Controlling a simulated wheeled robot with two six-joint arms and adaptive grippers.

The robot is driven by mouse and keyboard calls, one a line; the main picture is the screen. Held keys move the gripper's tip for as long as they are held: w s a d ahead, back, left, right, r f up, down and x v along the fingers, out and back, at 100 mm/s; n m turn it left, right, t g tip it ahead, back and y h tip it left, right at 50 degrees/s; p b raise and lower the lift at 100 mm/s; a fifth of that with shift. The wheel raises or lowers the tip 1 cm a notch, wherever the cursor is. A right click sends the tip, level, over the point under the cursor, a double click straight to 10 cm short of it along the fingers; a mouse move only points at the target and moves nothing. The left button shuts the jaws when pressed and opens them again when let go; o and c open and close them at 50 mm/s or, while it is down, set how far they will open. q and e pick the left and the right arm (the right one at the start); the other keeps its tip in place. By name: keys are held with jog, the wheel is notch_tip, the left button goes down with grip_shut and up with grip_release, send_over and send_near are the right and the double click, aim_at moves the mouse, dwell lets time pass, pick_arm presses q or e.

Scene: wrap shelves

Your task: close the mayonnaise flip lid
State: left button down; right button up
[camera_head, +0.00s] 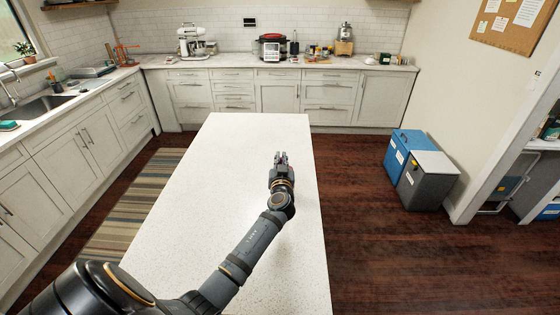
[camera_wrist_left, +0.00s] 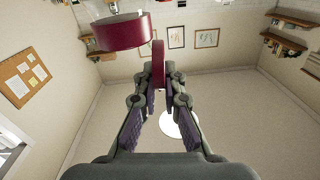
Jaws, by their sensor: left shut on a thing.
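My left gripper (camera_head: 281,157) is above the white island in the head view, with its fingers pointing away from me. In the left wrist view its fingertips (camera_wrist_left: 158,82) are closed on a narrow dark red part (camera_wrist_left: 158,60), which looks like the flip lid seen edge-on. A wider round dark red part (camera_wrist_left: 118,33) is just beyond and left of the fingertips; it looks like the cap base. Whether the two parts join is hard to tell. I cannot make out the mayonnaise bottle's body in either view. My right gripper is not in view.
The white island top (camera_head: 215,160) is bare around my left arm. A blue bin (camera_head: 405,145) and a grey bin (camera_head: 428,175) stand on the floor at right. A back counter (camera_head: 230,63) holds a stand mixer (camera_head: 192,42) and a red-topped cooker (camera_head: 272,47).

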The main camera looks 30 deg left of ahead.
pick_arm(q)
jog(key=m+b, duration=0.1)
jog(key=d+m+b, duration=0.1)
jog(key=shift+w+f+m, duration=0.2)
jog(key=shift+w+m, duration=0.1)
jog(key=shift+m, duration=0.1)
jog(key=shift+w+d+m+b, duration=0.2)
jog(key=shift+m+b, duration=0.25)
jog(key=shift+m, duration=0.55)
jog(key=shift+w+d+f+m, duration=0.1)
jog(key=shift+d+m, duration=0.1)
jog(key=shift+m, duration=0.4)
jog(key=c, duration=1.4)
grip_release()
jog(key=shift+c, duration=0.2)
jog(key=v, duration=1.2)
